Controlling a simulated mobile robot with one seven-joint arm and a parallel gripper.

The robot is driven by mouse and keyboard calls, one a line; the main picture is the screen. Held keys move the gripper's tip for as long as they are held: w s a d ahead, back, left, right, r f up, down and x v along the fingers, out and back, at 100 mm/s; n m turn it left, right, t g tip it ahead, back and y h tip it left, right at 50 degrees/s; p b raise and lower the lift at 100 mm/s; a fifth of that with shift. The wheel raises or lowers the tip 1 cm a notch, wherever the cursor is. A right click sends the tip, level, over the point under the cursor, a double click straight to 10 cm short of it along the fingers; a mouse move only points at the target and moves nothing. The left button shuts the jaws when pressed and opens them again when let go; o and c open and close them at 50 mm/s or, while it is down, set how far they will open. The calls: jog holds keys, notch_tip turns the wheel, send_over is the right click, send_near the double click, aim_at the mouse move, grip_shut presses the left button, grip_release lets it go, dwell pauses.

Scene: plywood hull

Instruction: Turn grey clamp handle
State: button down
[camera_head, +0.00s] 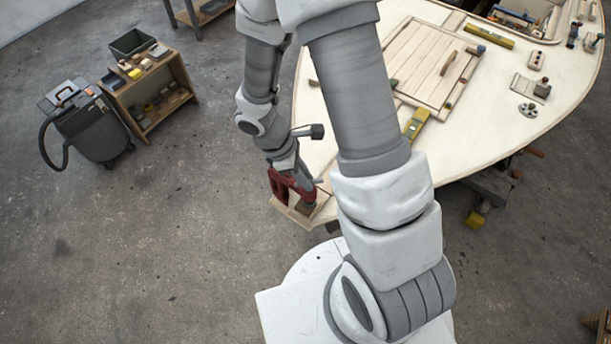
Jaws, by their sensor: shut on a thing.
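A red clamp (281,188) sits at the near corner of the plywood hull (462,138), on a small wooden piece at the edge. My gripper (296,178) reaches down to this clamp from above and is shut on its grey handle. The handle is mostly hidden by my wrist and fingers, so its angle cannot be told. My large arm links cover part of the hull to the right of the clamp.
A wooden hatch panel (424,62), yellow levels (489,37) and small blocks lie on the deck. A grey shop vacuum (92,125) and a wooden shelf (157,92) stand at left. The floor between the shelf and the hull is clear.

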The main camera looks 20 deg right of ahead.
jog(key=m, duration=0.1)
jog(key=m+g, duration=0.1)
jog(key=m, duration=0.1)
jog(key=m+y, duration=0.1)
jog(key=m, duration=0.1)
jog(key=shift+w+d+g, duration=0.1)
jog(key=shift+w+g, duration=0.15)
jog(key=shift+g, duration=0.05)
jog(key=c, duration=0.7)
grip_release()
jog(key=shift+c, duration=0.2)
jog(key=v, duration=1.7)
jog(key=shift+r, duration=0.25)
